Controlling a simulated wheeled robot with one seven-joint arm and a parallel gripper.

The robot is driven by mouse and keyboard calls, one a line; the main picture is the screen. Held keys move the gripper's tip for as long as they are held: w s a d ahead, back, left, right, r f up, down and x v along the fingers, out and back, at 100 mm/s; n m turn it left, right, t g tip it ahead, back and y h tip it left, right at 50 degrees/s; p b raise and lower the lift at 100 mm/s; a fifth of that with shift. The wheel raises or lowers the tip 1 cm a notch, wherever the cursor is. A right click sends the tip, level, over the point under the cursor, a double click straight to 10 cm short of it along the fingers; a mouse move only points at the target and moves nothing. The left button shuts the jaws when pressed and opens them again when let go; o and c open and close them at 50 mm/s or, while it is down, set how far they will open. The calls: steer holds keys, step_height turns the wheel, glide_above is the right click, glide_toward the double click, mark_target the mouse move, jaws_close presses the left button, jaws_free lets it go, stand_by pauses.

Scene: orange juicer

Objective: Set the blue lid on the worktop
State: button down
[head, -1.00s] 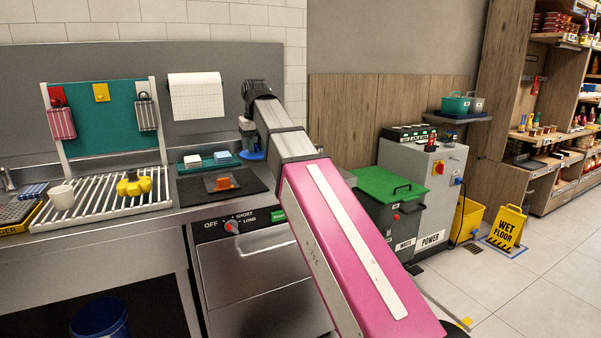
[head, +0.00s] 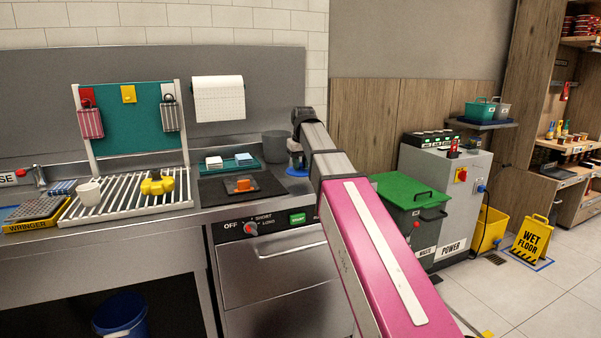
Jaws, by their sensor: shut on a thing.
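The blue lid (head: 297,172) is a small flat disc in the head view, at the right end of the worktop, just right of the black mat. My gripper (head: 295,157) points down and is shut on the lid from above. The arm hides part of the lid. I cannot tell whether the lid touches the steel worktop (head: 211,215) or hangs just above it.
A dark grey pot (head: 275,147) stands behind and left of my gripper. A teal tray (head: 228,167) with a white and a light blue block and a black mat (head: 265,184) with an orange object (head: 243,185) lie to the left. A green-lidded waste bin (head: 405,192) stands to the right.

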mark_target(301, 167)
steer(key=shift+f, duration=1.45)
steer(key=shift+f, duration=0.15)
steer(key=c, duration=0.9)
jaws_free()
steer(key=r, duration=0.4)
steer(key=s+r, duration=0.1)
steer(key=r, duration=0.7)
steer(key=shift+s+d+r, duration=0.1)
steer(key=shift+s+d, duration=0.2)
steer(key=shift+s, duration=0.1)
